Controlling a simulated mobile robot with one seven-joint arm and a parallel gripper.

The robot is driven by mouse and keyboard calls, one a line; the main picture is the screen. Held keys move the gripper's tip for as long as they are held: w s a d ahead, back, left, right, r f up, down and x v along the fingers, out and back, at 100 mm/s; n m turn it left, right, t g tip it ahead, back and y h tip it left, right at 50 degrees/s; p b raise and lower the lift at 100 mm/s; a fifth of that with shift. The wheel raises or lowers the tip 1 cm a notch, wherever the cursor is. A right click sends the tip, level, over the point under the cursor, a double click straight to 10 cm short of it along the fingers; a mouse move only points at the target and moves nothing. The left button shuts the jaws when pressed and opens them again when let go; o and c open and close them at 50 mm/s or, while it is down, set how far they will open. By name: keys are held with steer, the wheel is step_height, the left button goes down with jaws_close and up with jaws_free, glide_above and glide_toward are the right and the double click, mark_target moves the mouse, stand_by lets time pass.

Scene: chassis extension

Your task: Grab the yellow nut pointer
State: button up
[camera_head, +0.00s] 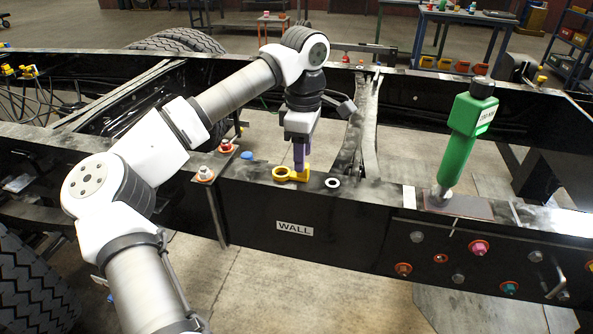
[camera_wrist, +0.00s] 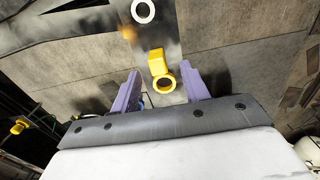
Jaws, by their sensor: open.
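The yellow nut pointer (camera_head: 289,174) lies on the top face of the black chassis rail (camera_head: 257,172). It has a ring at one end and a block at the other. In the wrist view the yellow nut pointer (camera_wrist: 157,62) shows between and just beyond the fingertips. My gripper (camera_head: 301,168) has purple fingers and hangs pointing down at the pointer in the head view. In the wrist view my gripper (camera_wrist: 163,82) is open, with one finger on each side of the pointer's ring. I cannot tell whether a finger touches it.
A white washer (camera_head: 333,182) lies on the rail right of the pointer. A green tool (camera_head: 467,135) stands upright farther right. A workbench (camera_head: 465,22) stands at the back.

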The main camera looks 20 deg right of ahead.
mark_target(303, 177)
steer(key=f+p, duration=0.1)
steer(key=f, duration=0.3)
steer(key=shift+w+f, duration=0.2)
steer(key=shift+c, duration=0.3)
jaws_close()
